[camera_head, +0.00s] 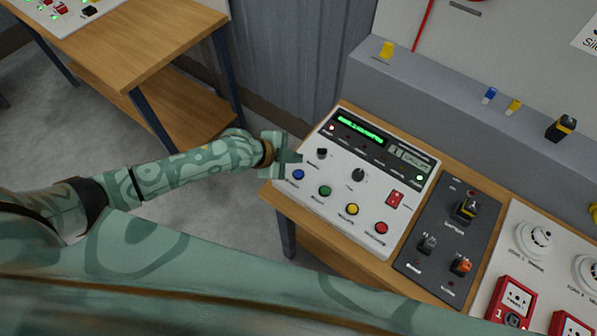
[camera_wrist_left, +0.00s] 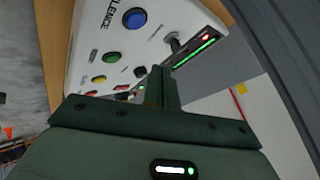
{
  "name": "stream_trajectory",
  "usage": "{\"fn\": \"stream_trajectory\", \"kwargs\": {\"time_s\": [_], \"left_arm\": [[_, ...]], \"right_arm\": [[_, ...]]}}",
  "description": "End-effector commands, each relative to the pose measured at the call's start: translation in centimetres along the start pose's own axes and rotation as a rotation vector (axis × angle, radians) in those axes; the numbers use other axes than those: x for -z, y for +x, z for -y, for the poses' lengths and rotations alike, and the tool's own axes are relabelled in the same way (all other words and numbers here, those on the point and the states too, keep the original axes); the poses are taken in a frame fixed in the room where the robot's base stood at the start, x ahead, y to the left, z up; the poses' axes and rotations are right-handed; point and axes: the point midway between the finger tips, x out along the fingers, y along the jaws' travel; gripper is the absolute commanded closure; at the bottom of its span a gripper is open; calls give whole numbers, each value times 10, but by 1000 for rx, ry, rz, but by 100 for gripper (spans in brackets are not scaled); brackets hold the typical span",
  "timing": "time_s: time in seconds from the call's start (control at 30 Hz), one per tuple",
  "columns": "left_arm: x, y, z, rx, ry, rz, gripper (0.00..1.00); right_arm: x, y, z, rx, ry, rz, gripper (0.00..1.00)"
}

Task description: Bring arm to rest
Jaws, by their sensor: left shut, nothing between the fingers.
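My left arm reaches in from the left in the head view, and its gripper (camera_head: 290,157) is shut and empty beside the left edge of the white control panel (camera_head: 335,192). The panel has a lit green display (camera_head: 360,127), black knobs, a red switch (camera_head: 395,199) and blue, green, yellow and red buttons. In the left wrist view the shut fingers (camera_wrist_left: 162,88) point toward the panel, with the blue button (camera_wrist_left: 134,18) and green button (camera_wrist_left: 111,58) to their left. I cannot tell whether the fingertips touch the panel. My right gripper does not show.
The panel stands on a wooden table (camera_head: 300,212). A dark switch plate (camera_head: 440,243) and a white board with detectors (camera_head: 535,238) and red call points (camera_head: 512,300) lie to its right. A grey ledge (camera_head: 440,110) runs behind. Another wooden table (camera_head: 165,35) stands at the upper left.

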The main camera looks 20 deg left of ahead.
Motion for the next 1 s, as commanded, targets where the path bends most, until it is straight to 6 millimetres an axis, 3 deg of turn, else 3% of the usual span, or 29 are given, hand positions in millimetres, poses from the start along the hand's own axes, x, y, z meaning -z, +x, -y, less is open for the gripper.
{"fn": "stream_trajectory", "kwargs": {"time_s": [0.37, 0.53, 0.6, 0.67, 0.8, 1.0], "left_arm": [[4, 0, -3, -3, -2, -4, 100], [54, -14, -38, -1, -42, -8, 100], [68, -36, -46, 46, -103, 46, 100], [64, -62, -46, 107, -173, 131, 100], [27, -128, -46, 249, -339, 363, 100], [-18, -202, -56, 376, -488, 613, 100]], "right_arm": [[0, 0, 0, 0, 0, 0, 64], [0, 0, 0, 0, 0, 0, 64], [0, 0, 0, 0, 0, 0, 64], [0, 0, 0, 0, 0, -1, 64], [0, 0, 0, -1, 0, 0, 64], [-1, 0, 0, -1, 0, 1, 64]]}}
